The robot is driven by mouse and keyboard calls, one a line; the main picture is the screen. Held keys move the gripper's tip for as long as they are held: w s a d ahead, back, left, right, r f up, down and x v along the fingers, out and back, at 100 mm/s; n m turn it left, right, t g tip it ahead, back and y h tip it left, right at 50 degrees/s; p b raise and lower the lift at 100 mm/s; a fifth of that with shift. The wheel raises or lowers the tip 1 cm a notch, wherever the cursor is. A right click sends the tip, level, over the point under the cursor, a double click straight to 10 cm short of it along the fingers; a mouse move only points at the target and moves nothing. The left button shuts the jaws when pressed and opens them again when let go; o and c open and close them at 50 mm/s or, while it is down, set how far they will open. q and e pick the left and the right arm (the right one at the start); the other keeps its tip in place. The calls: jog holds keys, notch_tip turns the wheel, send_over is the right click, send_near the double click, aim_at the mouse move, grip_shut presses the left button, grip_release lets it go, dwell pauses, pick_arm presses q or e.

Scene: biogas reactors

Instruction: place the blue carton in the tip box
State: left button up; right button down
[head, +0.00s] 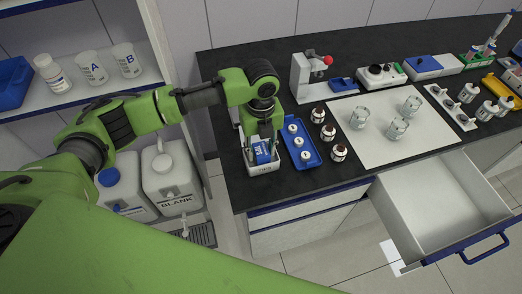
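The blue carton (262,154) has white lettering and sits upright inside a small white box (264,169) near the front left of the dark bench. The box looks like the tip box. My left gripper (262,143) points straight down over the box, with its fingers at the carton's upper part. The fingers are small and dark here, so I cannot tell whether they are shut on the carton or apart from it. The carton's top is partly hidden by the gripper. My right gripper is out of view.
A blue tray (313,160) with white-capped items stands just right of the box, beside several brown bottles (329,132). Beakers stand on a white mat (420,145). An open drawer (440,205) juts out at the right. A shelf with labelled cups (92,67) is at the left.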

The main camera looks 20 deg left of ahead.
aim_at(261, 149)
pick_arm(q)
notch_tip(261, 149, up, 12)
jog(key=b, duration=0.2)
jog(key=shift+f, duration=0.25)
jog(key=shift+f, duration=0.1)
